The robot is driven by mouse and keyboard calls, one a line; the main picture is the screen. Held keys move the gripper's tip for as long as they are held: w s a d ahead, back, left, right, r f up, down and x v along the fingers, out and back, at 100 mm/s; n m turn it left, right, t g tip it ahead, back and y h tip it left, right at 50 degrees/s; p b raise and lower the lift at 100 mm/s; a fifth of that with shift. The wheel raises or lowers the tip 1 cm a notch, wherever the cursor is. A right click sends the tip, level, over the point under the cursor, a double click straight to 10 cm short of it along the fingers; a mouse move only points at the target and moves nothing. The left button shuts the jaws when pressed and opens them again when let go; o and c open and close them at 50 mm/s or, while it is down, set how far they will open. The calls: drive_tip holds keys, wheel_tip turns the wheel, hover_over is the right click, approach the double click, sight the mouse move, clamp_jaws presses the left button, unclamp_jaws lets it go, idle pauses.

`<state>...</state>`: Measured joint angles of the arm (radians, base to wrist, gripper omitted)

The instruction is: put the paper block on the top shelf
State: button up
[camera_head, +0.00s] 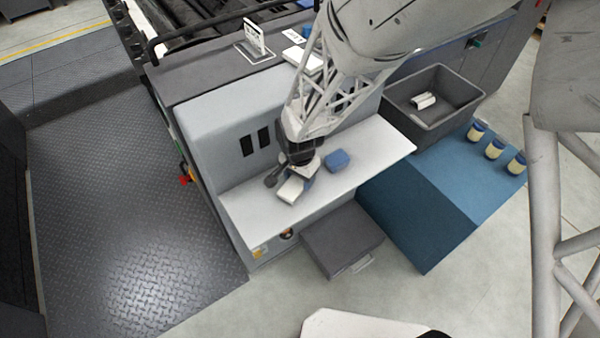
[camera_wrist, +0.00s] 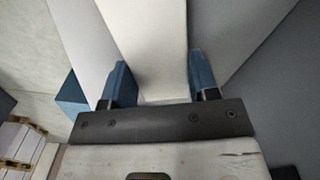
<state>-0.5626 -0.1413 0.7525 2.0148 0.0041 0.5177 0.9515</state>
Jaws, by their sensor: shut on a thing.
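The paper block, a white slab (camera_head: 291,190), is at my gripper (camera_head: 290,182) over the white ledge (camera_head: 376,148) on the front of the grey machine. In the wrist view the paper block (camera_wrist: 157,40) lies between the two blue fingers of my gripper (camera_wrist: 163,80), which is shut on it. I cannot tell whether the block touches the ledge or is just above it. The machine's dark upper surface (camera_head: 205,88) is behind and higher; a white block (camera_head: 303,60) and a small sign (camera_head: 254,38) stand there, partly near my arm.
A blue block (camera_head: 338,160) lies on the ledge, right of my gripper. A grey bin (camera_head: 402,120) with a white item (camera_head: 424,100) and several jars (camera_head: 494,149) stand on the blue cabinet (camera_head: 425,215). A dark box (camera_head: 342,238) sits below the ledge.

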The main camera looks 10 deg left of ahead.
drive_tip(key=shift+f, duration=0.15)
drive_tip(key=o, duration=1)
drive_tip(key=shift+c, duration=0.2)
wheel_tip(320, 180, up, 12)
idle(0.5)
drive_tip(key=shift+r, duration=0.2)
